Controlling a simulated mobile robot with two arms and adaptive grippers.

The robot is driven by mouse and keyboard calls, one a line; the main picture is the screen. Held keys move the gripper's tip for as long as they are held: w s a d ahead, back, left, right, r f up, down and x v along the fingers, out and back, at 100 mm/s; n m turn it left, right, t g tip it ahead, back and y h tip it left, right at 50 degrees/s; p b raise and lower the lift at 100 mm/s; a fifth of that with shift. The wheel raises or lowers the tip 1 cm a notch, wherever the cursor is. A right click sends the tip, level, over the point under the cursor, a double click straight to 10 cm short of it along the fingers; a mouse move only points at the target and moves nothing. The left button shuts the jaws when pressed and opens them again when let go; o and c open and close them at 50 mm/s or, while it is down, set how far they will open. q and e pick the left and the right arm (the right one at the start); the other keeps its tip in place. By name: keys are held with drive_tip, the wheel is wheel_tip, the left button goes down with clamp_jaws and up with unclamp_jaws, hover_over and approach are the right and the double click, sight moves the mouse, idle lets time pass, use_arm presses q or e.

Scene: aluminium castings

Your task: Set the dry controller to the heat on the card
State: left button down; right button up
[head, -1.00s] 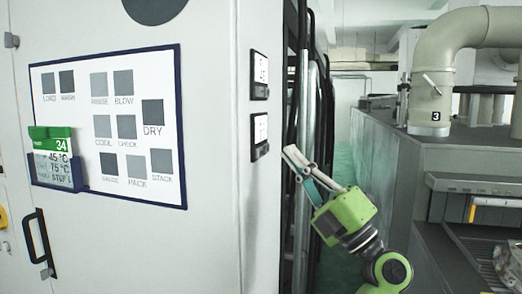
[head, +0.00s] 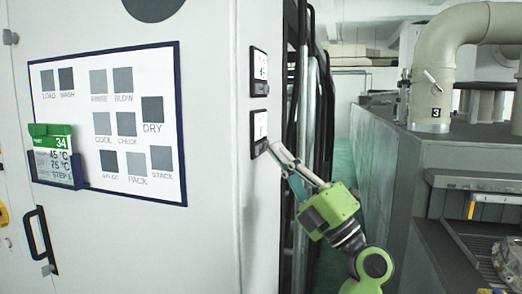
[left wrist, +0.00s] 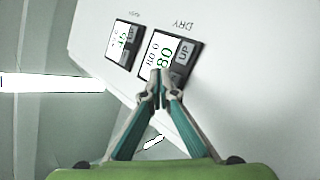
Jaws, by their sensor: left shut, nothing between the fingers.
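The card (head: 52,160) in a blue holder on the cabinet front has a green top marked 34; below it I read 45 °C, 75 °C and a step line. The dry controller (head: 259,132) is the lower box on the cabinet's side. In the left wrist view, the dry controller (left wrist: 187,43) sits under the word DRY, with green digits reading 80 and an UP button. My left gripper (head: 276,148) is shut and empty, its fingertips (left wrist: 162,72) at the controller's lower edge, hiding part of its face. I cannot tell whether they touch.
A second controller (head: 259,73) sits above the dry one; in the left wrist view this controller (left wrist: 122,43) reads about 45. A white board (head: 75,95) with grey squares is on the cabinet front. Dark pipes run behind the arm. A grey machine stands at right.

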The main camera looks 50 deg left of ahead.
use_arm(q)
drive_tip(key=shift+a, duration=0.1)
idle(0.7)
drive_tip(key=shift+s+a, duration=0.25)
drive_tip(key=shift+a, duration=0.05)
drive_tip(key=shift+s+a, duration=0.2)
drive_tip(key=shift+a, duration=0.1)
idle(0.8)
drive_tip(key=shift+w+d, duration=0.4)
drive_tip(key=shift+d, duration=0.25)
idle(0.3)
drive_tip(key=shift+w+d+b, duration=0.15)
drive_tip(key=shift+w+d, duration=0.3)
drive_tip(key=shift+d, duration=0.25)
drive_tip(key=shift+w+d+b, duration=0.2)
drive_tip(key=shift+w+d, duration=0.2)
drive_tip(key=shift+d, duration=0.35)
drive_tip(key=shift+w+d+b, duration=0.15)
drive_tip(key=shift+w+d, duration=0.3)
drive_tip(key=shift+d, duration=0.25)
